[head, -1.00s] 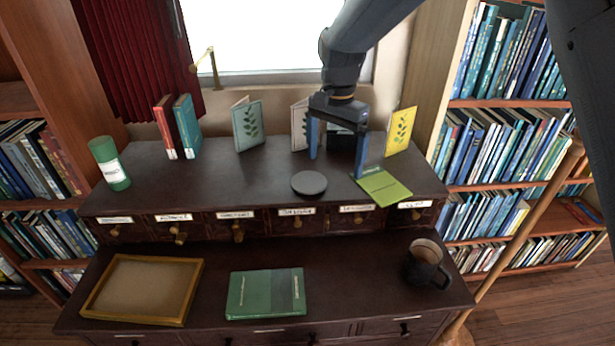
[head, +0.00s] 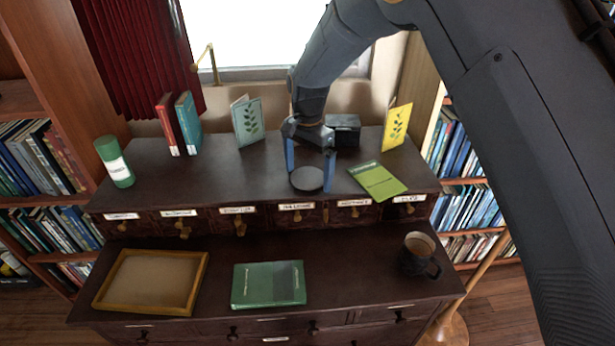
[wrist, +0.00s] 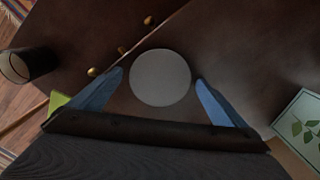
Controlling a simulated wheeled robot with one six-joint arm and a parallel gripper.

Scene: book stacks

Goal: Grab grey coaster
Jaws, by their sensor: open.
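The grey coaster (head: 307,179) is a dark round disc lying flat on the upper level of the desk. In the wrist view the coaster (wrist: 160,77) is a plain grey circle just ahead of and between the fingertips. My gripper (head: 309,176) is open, with its blue fingers on either side of the coaster in the head view. In the wrist view my gripper (wrist: 159,80) has a small gap between each finger and the coaster's edge. How high the fingertips are above the desk is hard to tell.
A green notebook (head: 377,181) lies close right of the coaster. A black box (head: 344,130) and a yellow card (head: 396,126) stand behind. A mug (head: 420,255), green book (head: 268,284) and wooden tray (head: 99,303) are on the lower level.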

